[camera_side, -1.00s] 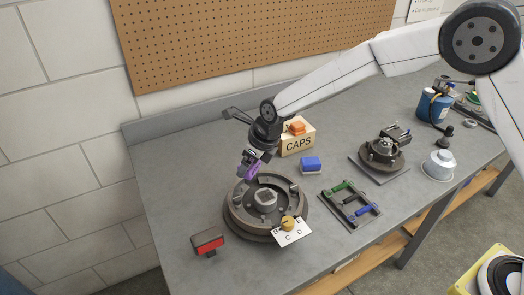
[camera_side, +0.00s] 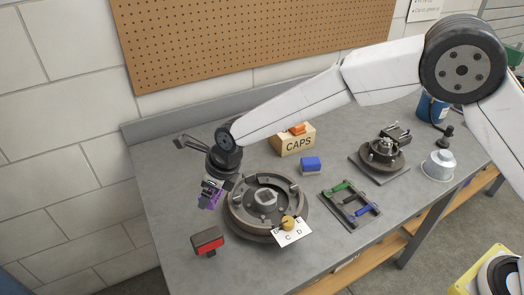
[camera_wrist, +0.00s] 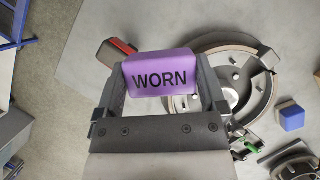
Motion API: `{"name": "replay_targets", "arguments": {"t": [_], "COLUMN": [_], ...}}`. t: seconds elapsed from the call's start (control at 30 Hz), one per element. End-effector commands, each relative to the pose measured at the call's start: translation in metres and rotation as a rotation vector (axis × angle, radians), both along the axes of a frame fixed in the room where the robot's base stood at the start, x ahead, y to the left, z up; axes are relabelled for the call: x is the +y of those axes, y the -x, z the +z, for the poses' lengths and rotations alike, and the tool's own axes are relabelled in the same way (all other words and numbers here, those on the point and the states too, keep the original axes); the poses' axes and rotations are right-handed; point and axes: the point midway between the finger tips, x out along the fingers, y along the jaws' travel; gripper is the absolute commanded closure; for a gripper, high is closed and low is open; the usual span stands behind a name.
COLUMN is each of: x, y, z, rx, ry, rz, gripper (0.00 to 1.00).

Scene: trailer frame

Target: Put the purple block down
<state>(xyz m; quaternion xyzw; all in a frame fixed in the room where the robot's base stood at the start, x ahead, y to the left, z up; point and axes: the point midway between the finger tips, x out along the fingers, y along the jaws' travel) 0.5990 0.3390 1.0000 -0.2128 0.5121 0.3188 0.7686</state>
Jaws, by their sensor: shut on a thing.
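The purple block (camera_wrist: 162,74) carries the word WORN and sits between the two fingers of my gripper (camera_wrist: 162,85) in the wrist view. In the side view my gripper (camera_side: 211,193) is shut on the purple block (camera_side: 209,201), which is mostly hidden by the fingers. It is at the left of the round drum assembly (camera_side: 236,211), over the grey bench. Whether the block touches the bench cannot be told.
A lettered card (camera_side: 292,233) lies at the drum's front edge. A blue block (camera_side: 311,165), the CAPS box (camera_side: 296,142) and a dark frame with green and blue handles (camera_side: 348,204) are to the right. Bench (camera_side: 165,195) left of the gripper is clear.

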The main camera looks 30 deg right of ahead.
Motion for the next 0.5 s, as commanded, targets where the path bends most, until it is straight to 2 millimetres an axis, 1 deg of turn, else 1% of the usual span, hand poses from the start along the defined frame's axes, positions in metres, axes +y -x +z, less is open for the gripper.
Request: {"name": "replay_targets", "arguments": {"t": [0.2, 0.5], "x": [0.011, 0.024], "y": [-0.02, -0.043], "z": [-0.01, -0.023], "rx": [-0.001, 0.0], "ry": [0.001, 0.0], "rz": [0.0, -0.001], "gripper": [0.69, 0.69]}}
